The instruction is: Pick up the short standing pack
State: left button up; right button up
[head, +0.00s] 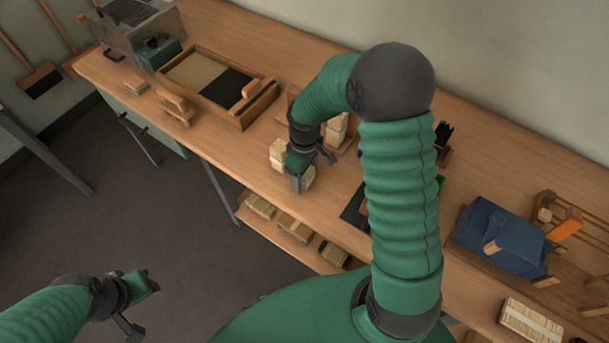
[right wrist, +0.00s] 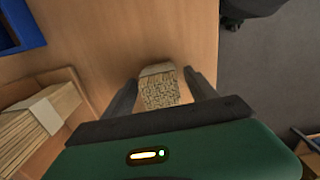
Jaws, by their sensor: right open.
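The fingers are apart, one on each side, with a small gap visible. In the head view my right gripper (head: 311,171) is low over the bench near its front edge and partly hides the pack (head: 308,178). A taller pale pack (head: 277,154) stands just left of it. My left gripper (head: 141,302) is open and empty, away from the bench.
A banded bundle (right wrist: 40,112) lies close by at left in the right wrist view, with a blue item (right wrist: 22,22) beyond. A divided tray (head: 262,102) is farther left. A shelf (head: 272,236) below holds several bundles.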

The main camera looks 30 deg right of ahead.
jog(key=shift+w+a+f, duration=0.1)
jog(key=shift+f, duration=0.05)
jog(key=shift+c, duration=0.5)
grip_shut()
